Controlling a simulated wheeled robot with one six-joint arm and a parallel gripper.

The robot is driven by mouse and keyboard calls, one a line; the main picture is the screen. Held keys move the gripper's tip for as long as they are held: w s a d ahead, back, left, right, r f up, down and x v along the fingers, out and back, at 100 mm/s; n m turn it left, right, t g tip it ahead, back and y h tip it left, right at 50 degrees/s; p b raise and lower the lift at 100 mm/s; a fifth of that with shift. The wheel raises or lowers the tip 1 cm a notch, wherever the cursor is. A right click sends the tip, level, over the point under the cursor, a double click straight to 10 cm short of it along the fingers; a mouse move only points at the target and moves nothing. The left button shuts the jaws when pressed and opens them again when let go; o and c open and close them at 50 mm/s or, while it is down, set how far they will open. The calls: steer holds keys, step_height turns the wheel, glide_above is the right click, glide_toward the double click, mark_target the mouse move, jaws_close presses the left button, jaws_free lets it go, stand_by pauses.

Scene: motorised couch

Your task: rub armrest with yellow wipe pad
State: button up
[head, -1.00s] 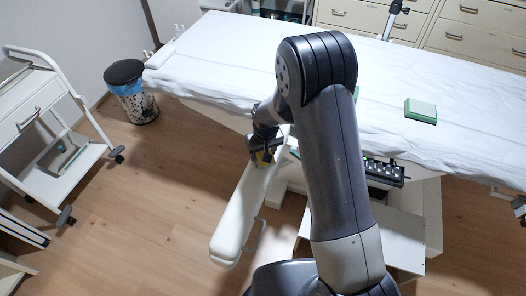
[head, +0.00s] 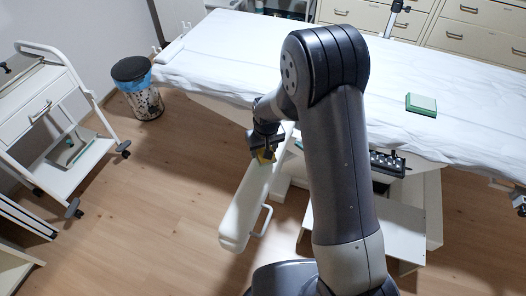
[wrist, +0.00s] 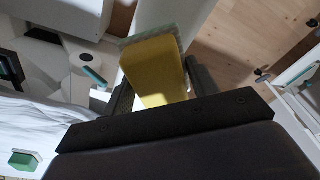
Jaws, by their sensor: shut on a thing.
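The armrest (head: 243,208) is a long white padded bar that sticks out from the near side of the couch in the head view. My gripper (wrist: 157,76) is shut on the yellow wipe pad (wrist: 160,66), a yellow block with a paler grey-green layer at its far end. In the head view the pad (head: 265,157) shows just below my gripper, at the couch-side end of the armrest. I cannot tell whether the pad touches the surface. My arm hides part of the couch.
The couch (head: 215,55) has a white sheet with a green block (head: 421,104) on it. A black control strip (head: 387,163) is at its near side. A white trolley (head: 60,120) and a bin (head: 138,88) stand left. Floor left of the armrest is clear.

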steer(key=shift+r+p, duration=1.05)
steer(key=shift+r, duration=1.15)
